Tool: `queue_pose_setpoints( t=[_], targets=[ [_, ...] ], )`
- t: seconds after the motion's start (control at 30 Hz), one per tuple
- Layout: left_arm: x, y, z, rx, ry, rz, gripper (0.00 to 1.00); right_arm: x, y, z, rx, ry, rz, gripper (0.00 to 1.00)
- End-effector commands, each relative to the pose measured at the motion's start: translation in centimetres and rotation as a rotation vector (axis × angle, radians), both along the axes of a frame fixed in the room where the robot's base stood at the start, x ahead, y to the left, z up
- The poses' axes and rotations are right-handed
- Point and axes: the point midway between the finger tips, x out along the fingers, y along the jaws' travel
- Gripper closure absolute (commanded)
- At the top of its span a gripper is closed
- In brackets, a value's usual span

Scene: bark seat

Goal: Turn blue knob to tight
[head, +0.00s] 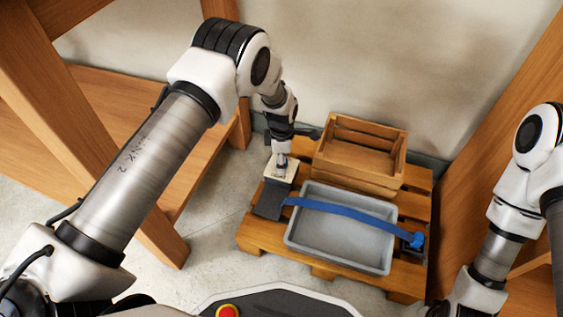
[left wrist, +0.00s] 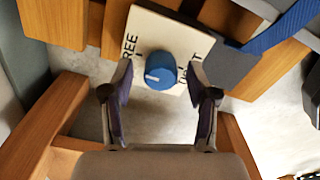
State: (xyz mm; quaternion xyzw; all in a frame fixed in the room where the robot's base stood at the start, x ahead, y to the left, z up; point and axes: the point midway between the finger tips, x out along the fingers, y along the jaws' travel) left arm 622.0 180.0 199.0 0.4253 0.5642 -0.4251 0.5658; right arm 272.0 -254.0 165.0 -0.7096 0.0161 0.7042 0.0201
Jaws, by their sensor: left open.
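The blue knob (left wrist: 161,71) sits on a pale plate (left wrist: 146,24) with lettering at its left that reads as FREE and partly hidden lettering at its right. A white mark on the knob points to the left in the left wrist view. My left gripper (left wrist: 158,73) is open, with one finger on each side of the knob; I cannot tell whether they touch it. In the head view my left gripper (head: 281,148) is above the plate (head: 279,172) and mostly hides the knob. My right arm shows at the right edge, but its gripper is out of view.
A blue strap (head: 345,211) crosses a grey bin (head: 293,236) on a wooden pallet (head: 252,233), running from a dark block (head: 270,199) beside the plate. A wooden crate (head: 361,149) stands behind the bin. Wooden furniture flanks both sides.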

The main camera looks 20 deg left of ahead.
Motion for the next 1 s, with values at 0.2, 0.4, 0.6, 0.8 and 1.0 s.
queue_pose_setpoints(
  t=[0.2, 0.4, 0.6, 0.8, 1.0],
  targets=[
    [0.0, 0.0, 0.1, 0.000, 0.000, 0.000, 0.84, 0.0, 0.0, 0.1, 0.000, 0.000, 0.000, 0.60],
    [0.0, 0.0, 0.1, 0.000, 0.000, -0.001, 1.00, 0.0, 0.0, 0.1, 0.000, 0.000, 0.000, 0.60],
    [0.0, 0.0, 0.2, 0.000, 0.000, -0.021, 1.00, 0.0, 0.0, 0.3, 0.000, 0.001, 0.000, 0.60],
    [-0.1, 0.1, 0.2, 0.001, 0.002, -0.094, 1.00, -0.1, 0.0, 1.2, 0.000, 0.002, 0.002, 0.60],
    [0.0, 0.1, 0.3, 0.001, 0.002, -0.231, 1.00, -0.1, 0.1, 2.4, 0.001, 0.003, 0.005, 0.60]
  ],
)
